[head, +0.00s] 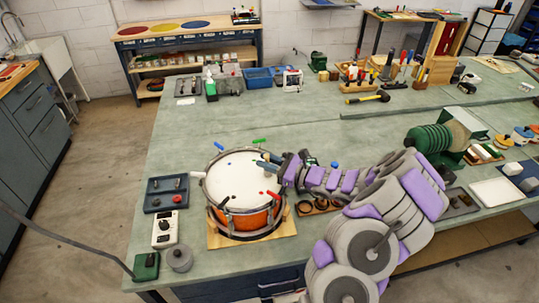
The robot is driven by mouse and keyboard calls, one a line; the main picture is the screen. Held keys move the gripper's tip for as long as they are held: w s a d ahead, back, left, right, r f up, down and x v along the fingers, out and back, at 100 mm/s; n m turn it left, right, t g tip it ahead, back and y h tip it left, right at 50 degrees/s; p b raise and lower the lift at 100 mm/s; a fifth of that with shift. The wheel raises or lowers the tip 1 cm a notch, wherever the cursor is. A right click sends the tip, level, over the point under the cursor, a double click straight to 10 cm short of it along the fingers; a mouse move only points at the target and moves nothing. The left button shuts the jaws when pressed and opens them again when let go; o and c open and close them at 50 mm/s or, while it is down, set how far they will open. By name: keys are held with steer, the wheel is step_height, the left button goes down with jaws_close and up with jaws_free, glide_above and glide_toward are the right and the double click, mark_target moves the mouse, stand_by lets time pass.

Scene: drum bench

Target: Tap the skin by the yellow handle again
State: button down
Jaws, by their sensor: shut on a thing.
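The drum (232,178) has a pale skin, a metal rim and an orange shell, and sits on a wooden board (284,229). Coloured handles stand around its rim: green (259,141), red (272,195), white (197,174) and blue (219,147). I cannot make out a yellow handle on the drum; my gripper and arm cover part of the right rim. My gripper (267,163) reaches in from the right, over the skin's right edge. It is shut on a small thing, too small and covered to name. I cannot tell whether it touches the skin.
A dark tray (166,194), a white meter box (165,229) and a grey round tin (179,258) stand left of the drum. A yellow-handled hammer (368,97) lies farther back. The bench (210,125) behind the drum is clear. A green ribbed machine (432,138) stands right.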

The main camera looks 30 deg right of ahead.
mark_target(268, 155)
steer(key=shift+r+p, duration=0.4)
steer(key=shift+r, duration=0.15)
steer(key=r+p, duration=0.1)
steer(key=r, duration=0.1)
steer(key=d+r+p, duration=0.1)
steer(key=r+p, duration=0.1)
steer(key=shift+d, duration=0.2)
steer(key=shift+a, duration=0.6)
steer(key=shift+d, duration=0.2)
steer(key=shift+d, duration=0.3)
steer(key=shift+a, duration=0.35)
steer(key=shift+d, duration=0.25)
